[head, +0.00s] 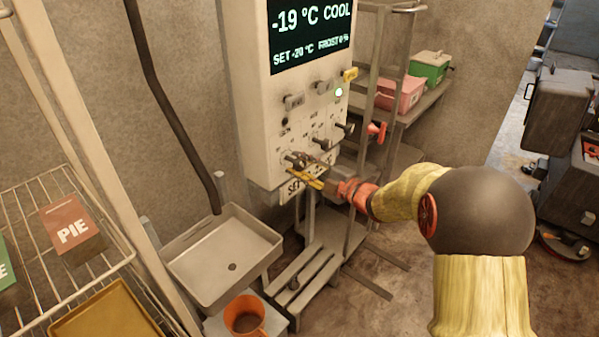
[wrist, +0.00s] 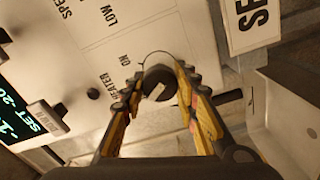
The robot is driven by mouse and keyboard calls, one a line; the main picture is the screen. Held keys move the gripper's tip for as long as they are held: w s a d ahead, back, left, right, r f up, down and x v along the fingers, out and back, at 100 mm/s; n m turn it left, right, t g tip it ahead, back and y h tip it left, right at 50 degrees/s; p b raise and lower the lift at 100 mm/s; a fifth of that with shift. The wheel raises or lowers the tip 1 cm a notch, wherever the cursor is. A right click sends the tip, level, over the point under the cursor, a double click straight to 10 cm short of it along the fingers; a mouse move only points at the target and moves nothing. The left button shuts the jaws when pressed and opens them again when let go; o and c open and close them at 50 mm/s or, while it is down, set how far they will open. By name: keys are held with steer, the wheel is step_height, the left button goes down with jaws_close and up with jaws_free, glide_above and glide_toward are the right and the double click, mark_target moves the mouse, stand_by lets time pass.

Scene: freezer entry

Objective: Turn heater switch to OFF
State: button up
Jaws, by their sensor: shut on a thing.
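The heater switch is a dark round knob (wrist: 158,78) in the wrist view, on a pale control panel (wrist: 98,30). A HEATER label and the word ON are printed beside it. A pale mark shows on the knob's face. My gripper (wrist: 160,86) has one finger on each side of the knob and is shut on it. In the head view my gripper (head: 303,168) reaches the lower part of the control box (head: 258,130) from the right. Its fingers partly hide the knob there, and its setting cannot be read.
The box's screen (head: 310,32) reads -19 °C COOL. Other knobs (head: 344,128) sit close to my fingers. A sink (head: 225,257), an orange mug (head: 245,315) and a wire rack (head: 60,225) stand left and below.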

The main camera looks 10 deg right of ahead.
steer(key=shift+f+n+b, duration=0.1)
steer(key=shift+n+b, duration=0.2)
stand_by(0.4)
steer(key=o, duration=1.2)
steer(key=shift+c, duration=0.2)
steer(key=v, duration=1.2)
